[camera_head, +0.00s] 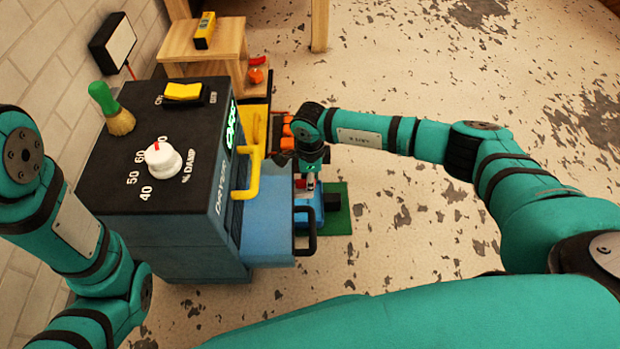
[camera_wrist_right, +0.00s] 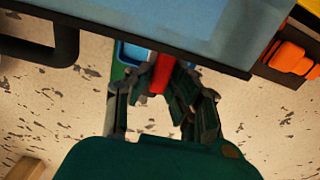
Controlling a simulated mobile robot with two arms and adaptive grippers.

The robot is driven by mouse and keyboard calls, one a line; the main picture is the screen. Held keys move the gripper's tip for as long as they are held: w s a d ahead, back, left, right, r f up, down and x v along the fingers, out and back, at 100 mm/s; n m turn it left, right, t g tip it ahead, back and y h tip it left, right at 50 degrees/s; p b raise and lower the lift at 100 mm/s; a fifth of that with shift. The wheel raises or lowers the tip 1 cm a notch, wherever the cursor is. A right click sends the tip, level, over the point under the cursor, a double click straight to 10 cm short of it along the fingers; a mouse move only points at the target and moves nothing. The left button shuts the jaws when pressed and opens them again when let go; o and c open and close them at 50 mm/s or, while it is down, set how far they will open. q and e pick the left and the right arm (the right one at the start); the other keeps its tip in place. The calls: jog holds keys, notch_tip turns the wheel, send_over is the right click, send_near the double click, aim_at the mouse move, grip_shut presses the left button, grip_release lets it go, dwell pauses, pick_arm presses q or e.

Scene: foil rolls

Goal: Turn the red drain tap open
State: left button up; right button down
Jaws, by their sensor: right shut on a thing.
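The red drain tap (camera_wrist_right: 160,75) shows in the right wrist view as a red bar below the edge of the blue dryer cabinet. My right gripper (camera_wrist_right: 162,92) has its fingers on both sides of the red bar and is shut on it.
The dryer has a yellow handle (camera_head: 246,180) and a blue drawer with a black handle (camera_head: 309,232). A blue container (camera_head: 309,204) stands on a green mat (camera_head: 338,222) under my right gripper. A wooden step stool (camera_head: 202,45) is behind. The floor to the right is clear.

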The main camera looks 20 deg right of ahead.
jog(key=c, duration=1.5)
grip_release()
notch_tip(320, 180, up, 12)
